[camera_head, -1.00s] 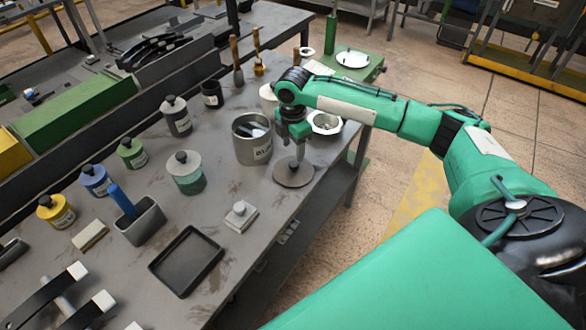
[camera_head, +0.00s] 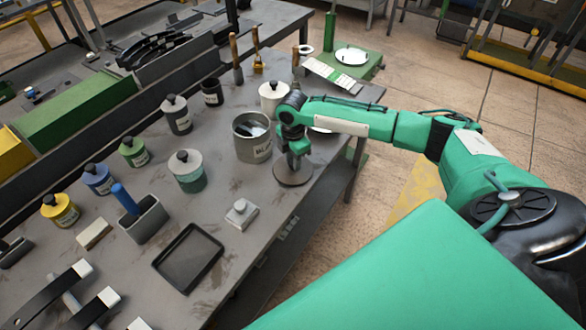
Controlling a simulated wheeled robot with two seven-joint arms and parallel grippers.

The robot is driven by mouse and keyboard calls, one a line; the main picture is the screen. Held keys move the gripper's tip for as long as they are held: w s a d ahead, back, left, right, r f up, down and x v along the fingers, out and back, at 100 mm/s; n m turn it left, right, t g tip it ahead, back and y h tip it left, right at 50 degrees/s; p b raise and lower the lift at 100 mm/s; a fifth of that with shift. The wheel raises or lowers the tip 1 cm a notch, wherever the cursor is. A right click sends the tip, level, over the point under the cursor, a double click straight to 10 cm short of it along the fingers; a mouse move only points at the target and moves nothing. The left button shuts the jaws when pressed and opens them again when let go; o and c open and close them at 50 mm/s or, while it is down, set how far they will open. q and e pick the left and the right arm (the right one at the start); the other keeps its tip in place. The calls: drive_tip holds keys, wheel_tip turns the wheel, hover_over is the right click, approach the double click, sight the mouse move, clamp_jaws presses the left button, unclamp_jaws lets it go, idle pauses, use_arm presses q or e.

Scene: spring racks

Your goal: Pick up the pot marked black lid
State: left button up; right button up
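An open grey metal pot (camera_head: 253,141) with a white label stands on the workbench; its lettering is too small to read surely. Several lidded pots stand to its left: dark grey (camera_head: 177,116), green (camera_head: 133,152), blue (camera_head: 98,180), yellow (camera_head: 60,211) and white-and-green (camera_head: 188,172). My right gripper (camera_head: 294,161) points down just right of the metal pot, over a round grey disc (camera_head: 292,176) lying on the bench. The fingers are small and seen from above, so their opening and any contact with the disc are unclear. My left gripper is out of view.
A white pot (camera_head: 272,98) stands behind the metal pot, and a dark cup (camera_head: 211,92) to its left. A black tray (camera_head: 188,258), a small block with a knob (camera_head: 241,214) and a grey holder (camera_head: 144,219) occupy the front. The bench's right edge lies close to the disc.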

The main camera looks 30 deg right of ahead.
clamp_jaws()
drive_tip(key=shift+r, duration=0.1)
